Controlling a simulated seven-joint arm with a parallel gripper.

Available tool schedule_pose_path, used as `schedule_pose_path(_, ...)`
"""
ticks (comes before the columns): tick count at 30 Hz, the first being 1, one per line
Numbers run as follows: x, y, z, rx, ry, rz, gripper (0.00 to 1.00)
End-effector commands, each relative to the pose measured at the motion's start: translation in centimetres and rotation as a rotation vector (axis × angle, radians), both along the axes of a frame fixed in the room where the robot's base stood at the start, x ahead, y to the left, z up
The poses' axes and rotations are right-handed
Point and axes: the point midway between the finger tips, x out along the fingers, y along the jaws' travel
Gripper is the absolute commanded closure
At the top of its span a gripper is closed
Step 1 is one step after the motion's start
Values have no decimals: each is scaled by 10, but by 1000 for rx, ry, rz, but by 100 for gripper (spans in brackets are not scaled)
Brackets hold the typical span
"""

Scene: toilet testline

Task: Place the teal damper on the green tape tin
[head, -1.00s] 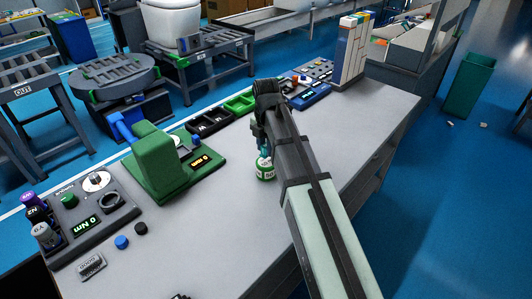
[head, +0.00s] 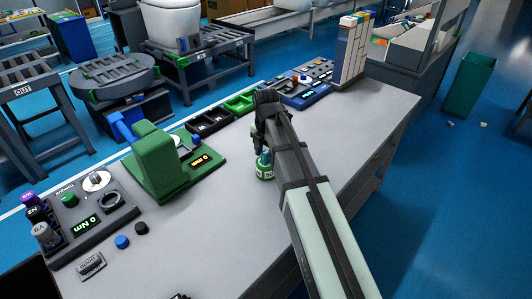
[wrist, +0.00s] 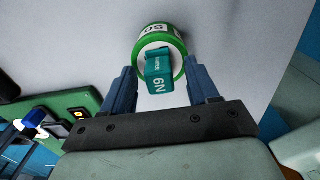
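The green tape tin (head: 265,172) stands on the grey bench, with a green band and a pale top, and also shows in the wrist view (wrist: 150,34). The teal damper (wrist: 159,78) is a small labelled block, seen against the tin's pale top in the wrist view; it appears to stand on it, slightly tilted in the picture. In the head view the damper (head: 265,157) shows just above the tin. My gripper (wrist: 163,80) has its blue fingers on either side of the damper, with a visible gap at each side. Its fingers are partly hidden in the head view.
A green press-like fixture (head: 158,160) stands left of the tin. Black and green trays (head: 240,103) lie along the far edge. A dark panel with knobs (head: 90,208) and blue and black caps (head: 122,242) are at the near left. The bench right of my arm is clear.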

Motion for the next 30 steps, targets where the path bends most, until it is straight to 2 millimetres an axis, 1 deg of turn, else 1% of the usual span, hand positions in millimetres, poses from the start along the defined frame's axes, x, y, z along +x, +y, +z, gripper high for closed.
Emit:
schedule_pose_path(7,0,0,2,0,0,0,41)
schedule_pose_path(11,1,0,10,1,-1,0,41)
schedule_pose_path(17,1,0,37,1,-2,0,41)
schedule_pose_path(27,1,0,92,1,-2,0,41)
schedule_pose_path(30,1,0,104,0,-1,0,41)
